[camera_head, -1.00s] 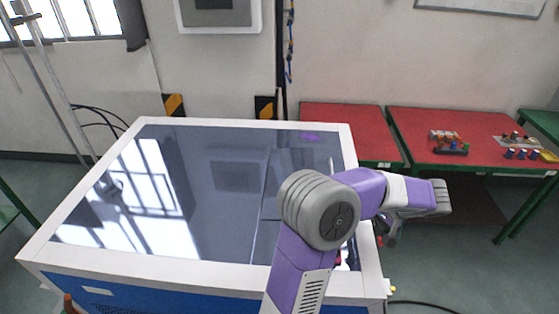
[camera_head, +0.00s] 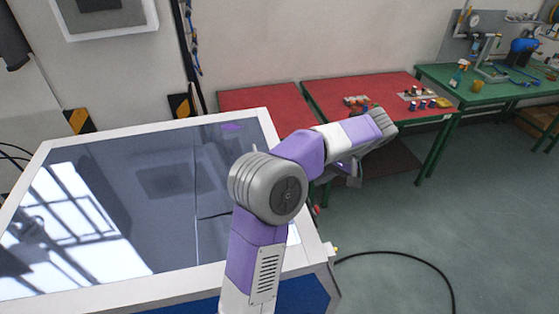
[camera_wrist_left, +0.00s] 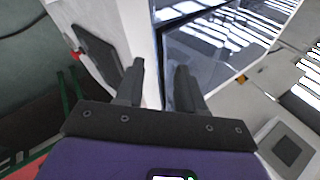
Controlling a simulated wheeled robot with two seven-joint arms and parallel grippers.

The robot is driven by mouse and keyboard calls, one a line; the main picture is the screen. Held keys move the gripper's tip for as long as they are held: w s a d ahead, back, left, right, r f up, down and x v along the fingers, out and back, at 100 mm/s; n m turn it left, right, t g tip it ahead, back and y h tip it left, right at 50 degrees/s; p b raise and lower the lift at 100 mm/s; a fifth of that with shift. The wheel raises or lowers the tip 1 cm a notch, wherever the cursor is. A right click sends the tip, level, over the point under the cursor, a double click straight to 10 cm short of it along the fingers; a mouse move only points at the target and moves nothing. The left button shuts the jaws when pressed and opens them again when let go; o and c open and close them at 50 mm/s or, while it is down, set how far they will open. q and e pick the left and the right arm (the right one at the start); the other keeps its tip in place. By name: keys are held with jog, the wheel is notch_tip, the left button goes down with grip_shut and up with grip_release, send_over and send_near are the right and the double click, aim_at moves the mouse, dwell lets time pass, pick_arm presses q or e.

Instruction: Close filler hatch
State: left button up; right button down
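The gas generator is a white-framed cabinet (camera_head: 110,285) with a dark glossy top; its top also shows in the left wrist view (camera_wrist_left: 205,42). My left arm reaches over its right side, with the left gripper (camera_head: 350,174) beyond the right edge, partly hidden by my wrist. In the left wrist view the gripper (camera_wrist_left: 160,66) is open and empty, its fingers apart in front of the white cabinet edge. A dark flat panel (camera_wrist_left: 97,55), perhaps the filler hatch, stands by the white side, left of the fingers. I cannot tell how far it is open. My right gripper is not in view.
Red tables (camera_head: 345,93) with small parts stand behind the generator. A green workbench (camera_head: 505,93) with tools is at the back right. A black cable (camera_head: 405,256) lies on the otherwise clear floor right of the generator. A grey-white box (camera_head: 105,15) hangs on the wall.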

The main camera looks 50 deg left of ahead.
pick_arm(q)
jog(key=s+a+r+n+t+h+p, duration=0.1)
jog(key=s+a+n+t+h, duration=0.2)
jog(key=a, duration=0.9)
jog(key=s+a+r+n+t+h+p, duration=0.1)
jog(key=s+a+t+h, duration=0.25)
jog(key=a, duration=0.85)
jog(key=shift+t+h, duration=0.25)
jog(key=shift+t, duration=0.2)
jog(key=x, duration=0.2)
jog(key=b+x, duration=0.1)
jog(key=x, duration=0.2)
jog(key=shift+w+d+f+b, duration=0.25)
jog(key=shift+d+f+b, duration=0.05)
jog(key=shift+x, duration=0.75)
jog(key=shift+c, duration=0.5)
grip_shut()
